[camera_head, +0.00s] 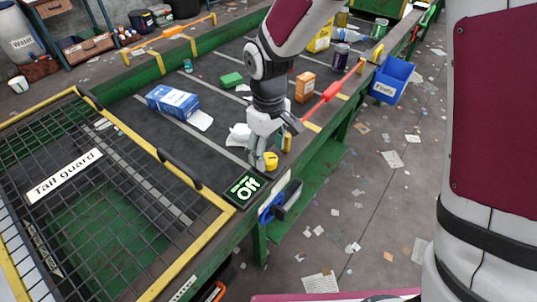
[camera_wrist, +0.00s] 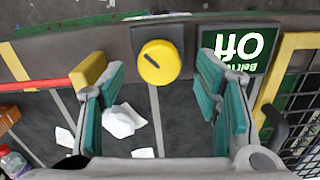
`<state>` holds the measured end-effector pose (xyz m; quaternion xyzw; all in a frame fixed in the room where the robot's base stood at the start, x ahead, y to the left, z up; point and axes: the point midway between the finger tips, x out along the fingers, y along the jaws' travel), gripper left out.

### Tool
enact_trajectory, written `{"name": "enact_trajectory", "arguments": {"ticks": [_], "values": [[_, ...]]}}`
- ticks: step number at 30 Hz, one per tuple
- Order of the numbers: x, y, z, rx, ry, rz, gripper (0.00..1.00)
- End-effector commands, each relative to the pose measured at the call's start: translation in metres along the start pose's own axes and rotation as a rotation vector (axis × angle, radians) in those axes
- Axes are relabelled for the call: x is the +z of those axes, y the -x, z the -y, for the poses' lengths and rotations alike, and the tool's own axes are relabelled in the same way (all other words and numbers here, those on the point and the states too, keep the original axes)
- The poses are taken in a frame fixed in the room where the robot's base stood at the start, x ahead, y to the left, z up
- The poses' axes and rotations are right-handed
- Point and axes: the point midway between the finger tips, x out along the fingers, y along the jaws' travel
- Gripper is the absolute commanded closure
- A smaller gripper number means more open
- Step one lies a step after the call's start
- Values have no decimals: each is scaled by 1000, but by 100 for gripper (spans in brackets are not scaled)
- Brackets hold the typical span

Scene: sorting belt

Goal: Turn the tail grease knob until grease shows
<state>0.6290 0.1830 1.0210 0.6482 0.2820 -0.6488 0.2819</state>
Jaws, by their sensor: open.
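A round yellow knob (camera_wrist: 159,62) with a dark slot sits on a dark square plate on the belt's side rail. It also shows in the head view (camera_head: 271,158), partly behind the fingers. I cannot read any label on it, and no grease shows. My gripper (camera_wrist: 160,85) is open and empty. Its teal-padded fingers stand left and right of the knob in the wrist view, apart from it. In the head view my gripper (camera_head: 270,150) hangs pointing down just over the knob. A lit display reading "Off" (camera_head: 246,187) is beside the knob.
The mesh tail guard (camera_head: 64,177) with dark handles lies beside the knob. A red pull cord (camera_head: 333,90) runs along the rail. On the belt are a blue-white box (camera_head: 172,101), orange carton (camera_head: 305,86) and crumpled paper. A blue bin (camera_head: 393,80) hangs outside the rail.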

Motion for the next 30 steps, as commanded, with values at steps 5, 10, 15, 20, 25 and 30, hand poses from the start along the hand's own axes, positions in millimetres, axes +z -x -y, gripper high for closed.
{"name": "enact_trajectory", "arguments": {"ticks": [5, 10, 15, 20, 25, 30], "values": [[0, -18, 0, -1, 0, 1, 42], [0, -23, 0, 1, 0, 0, 42], [0, -23, 0, 1, 0, -1, 42], [0, -23, 0, 0, 0, -1, 70], [0, -23, 0, 0, 0, -1, 91], [0, -23, 0, 0, -13, -1, 91]]}}
